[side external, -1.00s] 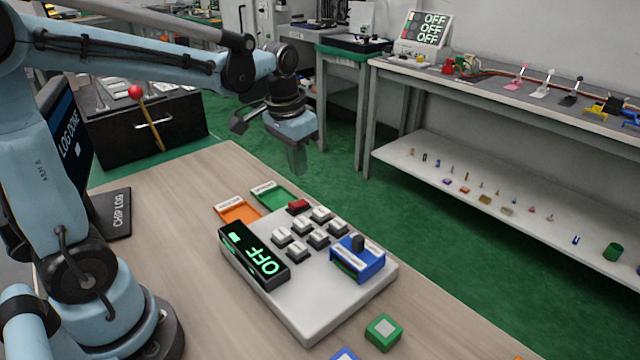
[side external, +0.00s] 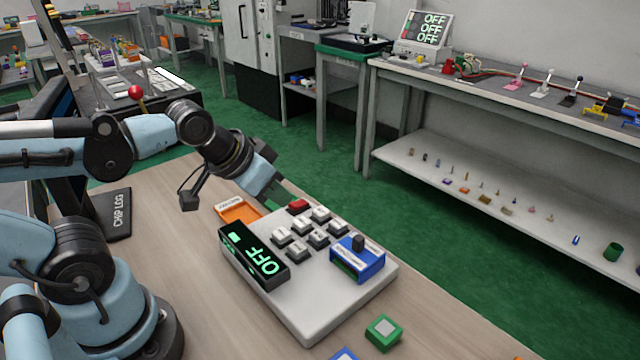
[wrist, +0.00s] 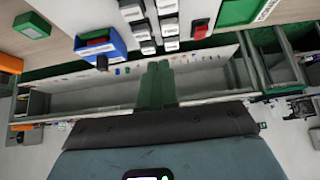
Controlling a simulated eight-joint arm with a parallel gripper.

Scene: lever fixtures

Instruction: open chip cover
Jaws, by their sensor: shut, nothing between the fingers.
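The blue chip cover (side external: 357,262), a small blue housing with a dark knob, sits on the right part of the pale device (side external: 322,312). It also shows at the upper left of the wrist view (wrist: 100,46). I cannot tell whether it is latched. My gripper (side external: 285,199) is tilted down at the far left edge of the device, close to the red button (side external: 299,206) and well apart from the blue cover. In the wrist view its fingers (wrist: 156,84) are together with nothing between them.
A green-rimmed chip (side external: 383,332) lies at the front right.

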